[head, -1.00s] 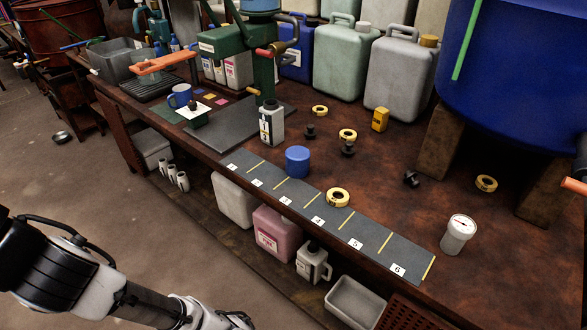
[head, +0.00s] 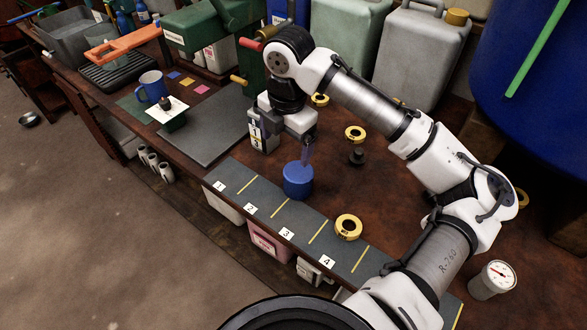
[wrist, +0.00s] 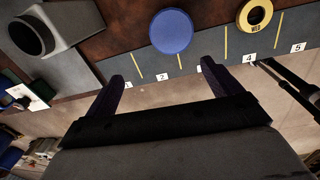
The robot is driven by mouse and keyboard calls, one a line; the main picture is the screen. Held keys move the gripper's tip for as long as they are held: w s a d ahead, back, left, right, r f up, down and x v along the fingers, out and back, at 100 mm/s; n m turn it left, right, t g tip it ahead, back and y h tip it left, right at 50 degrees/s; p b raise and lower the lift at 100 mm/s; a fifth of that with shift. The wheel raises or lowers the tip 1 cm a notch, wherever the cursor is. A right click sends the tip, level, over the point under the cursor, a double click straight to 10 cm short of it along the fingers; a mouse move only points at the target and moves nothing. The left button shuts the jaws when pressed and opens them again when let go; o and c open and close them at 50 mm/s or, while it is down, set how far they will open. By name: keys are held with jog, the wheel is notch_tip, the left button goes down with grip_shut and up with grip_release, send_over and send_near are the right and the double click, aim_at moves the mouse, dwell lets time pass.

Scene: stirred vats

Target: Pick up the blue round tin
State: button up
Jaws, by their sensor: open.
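The blue round tin (head: 297,182) stands upright on the bench at the back edge of the dark numbered strip (head: 262,207). My gripper (head: 306,152) is just above the tin in the head view, and its fingers overlap the tin's top edge there. In the wrist view the tin (wrist: 171,32) shows from above, ahead of my open gripper (wrist: 162,72) and roughly in line with the gap between the fingers. Nothing is between the fingers. I cannot tell whether a finger touches the tin.
A yellow tape roll (head: 348,227) lies on the strip right of the tin. A blue mug (head: 152,86) and a white gauge pot (head: 492,280) are farther off.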

aim_at(297, 175)
jog(key=d, duration=0.1)
jog(key=d+f, duration=0.1)
jog(key=shift+s+d+g+h, duration=0.2)
jog(key=shift+d+g+h, duration=0.1)
jog(key=shift+g+h, duration=0.1)
notch_tip(297, 175, down, 7)
jog(key=shift+f, duration=0.1)
jog(key=shift+w+a+f+p, duration=0.1)
jog(key=shift+f+p, duration=0.1)
jog(key=shift+f, duration=0.75)
jog(key=shift+w+d+f+p, duration=0.15)
jog(key=shift+f+p, duration=0.1)
jog(key=shift+f, duration=0.7)
jog(key=shift+w+a+f+p, duration=0.1)
jog(key=shift+a+f+p, duration=0.1)
jog(key=shift+f, duration=0.75)
jog(key=c, duration=1.1)
jog(key=shift+c, duration=0.3)
jog(key=shift+r, duration=0.2)
